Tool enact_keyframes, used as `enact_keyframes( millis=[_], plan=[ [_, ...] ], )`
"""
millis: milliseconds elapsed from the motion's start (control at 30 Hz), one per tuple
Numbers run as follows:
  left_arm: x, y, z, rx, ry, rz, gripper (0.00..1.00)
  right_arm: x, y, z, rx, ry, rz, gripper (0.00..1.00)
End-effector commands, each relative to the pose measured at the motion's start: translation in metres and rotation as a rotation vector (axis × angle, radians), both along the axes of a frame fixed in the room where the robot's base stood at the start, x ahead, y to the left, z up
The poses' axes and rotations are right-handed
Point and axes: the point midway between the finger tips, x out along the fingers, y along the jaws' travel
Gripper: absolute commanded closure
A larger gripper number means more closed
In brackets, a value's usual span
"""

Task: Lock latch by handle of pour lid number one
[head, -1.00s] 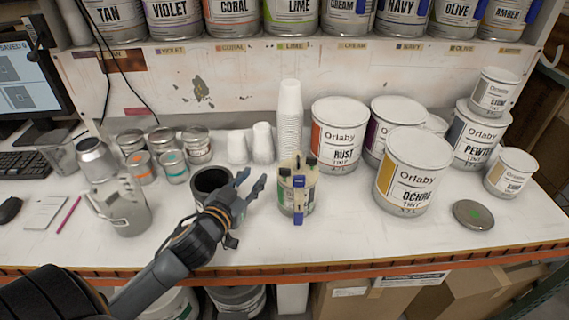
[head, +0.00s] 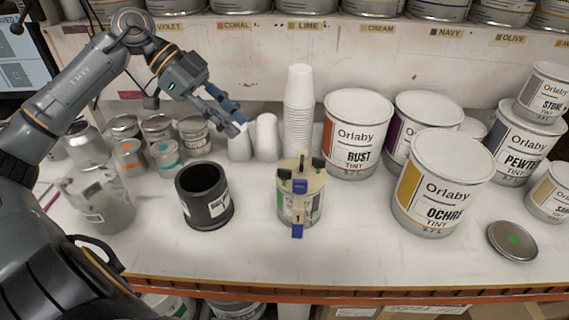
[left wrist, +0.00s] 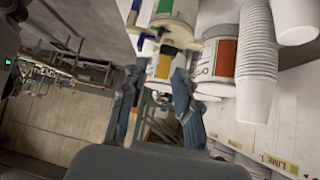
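The can with the beige pour lid (head: 302,178) stands upright on the counter in the head view. A blue handle (head: 299,187) and a blue tab below it, marked 1, are at its front; dark latch parts show on top. My left gripper (head: 238,118) is up and to the left of this can, apart from it, with its fingers spread and empty. In the left wrist view the two fingers (left wrist: 154,100) are apart, with the beige lid (left wrist: 158,35) beyond them near the top. Whether the latch is locked cannot be told. My right gripper is not in view.
A black open canister (head: 204,195) stands left of the lidded can. White cup stacks (head: 299,110) stand behind it, and the Rust can (head: 357,130) and Ochre can (head: 440,185) to its right. The counter front is clear.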

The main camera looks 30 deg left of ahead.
Motion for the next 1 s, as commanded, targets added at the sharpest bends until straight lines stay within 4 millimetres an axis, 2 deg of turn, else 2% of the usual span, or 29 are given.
enact_keyframes(
  millis=[133,267,633,800,1000],
  plan=[
    [0.001,-0.006,-0.007,0.009,0.015,0.003,0.69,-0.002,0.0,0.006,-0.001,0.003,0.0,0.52],
    [0.006,-0.022,-0.021,0.006,0.013,-0.001,0.69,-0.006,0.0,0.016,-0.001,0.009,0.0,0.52],
    [0.025,-0.074,-0.075,0.001,0.009,-0.002,0.69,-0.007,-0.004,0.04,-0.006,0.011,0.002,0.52],
    [0.03,-0.086,-0.091,0.002,0.011,0.0,0.69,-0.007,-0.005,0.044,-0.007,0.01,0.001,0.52],
    [0.032,-0.09,-0.097,0.005,0.01,0.001,0.69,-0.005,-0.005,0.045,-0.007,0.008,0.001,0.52]
  ],
)
